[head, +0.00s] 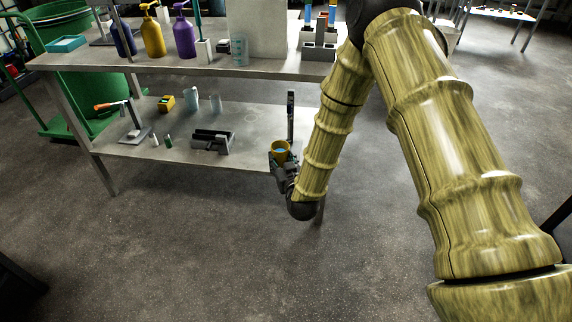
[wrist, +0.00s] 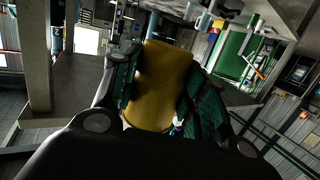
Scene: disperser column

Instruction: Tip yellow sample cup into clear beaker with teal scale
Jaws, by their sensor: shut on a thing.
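The yellow sample cup (head: 281,156) is in my gripper (head: 280,163), in front of the right end of the bench in the head view. I cannot tell where this beaker is in the wrist view.
The bench top (head: 190,68) also holds a yellow pump bottle (head: 152,36), a purple pump bottle (head: 184,35) and a grey block stand (head: 318,48). The lower shelf (head: 185,155) holds a black-and-grey device (head: 212,140) and small containers. The floor in front is clear.

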